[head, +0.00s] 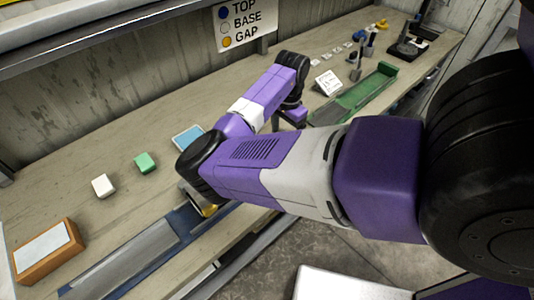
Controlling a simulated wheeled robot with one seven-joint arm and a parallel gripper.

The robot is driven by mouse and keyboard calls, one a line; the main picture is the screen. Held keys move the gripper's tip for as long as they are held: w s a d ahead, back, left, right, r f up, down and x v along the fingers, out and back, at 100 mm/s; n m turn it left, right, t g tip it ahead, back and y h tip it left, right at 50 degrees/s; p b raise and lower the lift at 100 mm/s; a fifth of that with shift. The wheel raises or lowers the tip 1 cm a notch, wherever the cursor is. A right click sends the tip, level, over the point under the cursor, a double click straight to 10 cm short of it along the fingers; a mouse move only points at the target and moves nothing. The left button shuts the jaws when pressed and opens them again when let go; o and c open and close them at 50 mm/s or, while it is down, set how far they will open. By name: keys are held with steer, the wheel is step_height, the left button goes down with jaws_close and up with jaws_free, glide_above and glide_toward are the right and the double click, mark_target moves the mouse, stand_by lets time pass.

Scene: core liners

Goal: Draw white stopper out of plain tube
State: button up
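My gripper (293,116) is small in the head view, at the end of my purple arm near the picture's middle. Its fingertips are mostly hidden behind my upper arm, so I cannot tell whether it holds anything. It is beside the left end of a green tray (385,69) holding a long greyish tube (362,94). A second grey tube (130,256) lies in a blue tray (188,222) at the lower left, with a yellow piece (208,210) near its right end, partly covered by my elbow. I cannot tell which tube is plain. I cannot make out a white stopper in either tube.
A sign (243,22) reads TOP blue, BASE white, GAP yellow. The bench (95,155) carries a white block (103,186), a green block (146,163), an orange box (47,252), a blue-topped item (187,137) and a white card (328,83). Small tools stand at the far right.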

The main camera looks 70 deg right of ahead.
steer(key=shift+s+d, duration=0.45)
steer(key=shift+d, duration=0.2)
steer(key=shift+s+d, duration=0.4)
steer(key=shift+d, duration=0.25)
stand_by(0.9)
steer(key=o, duration=1.6)
step_height(320, 180, up, 8)
steer(key=b, duration=0.1)
steer(key=shift+f, duration=0.1)
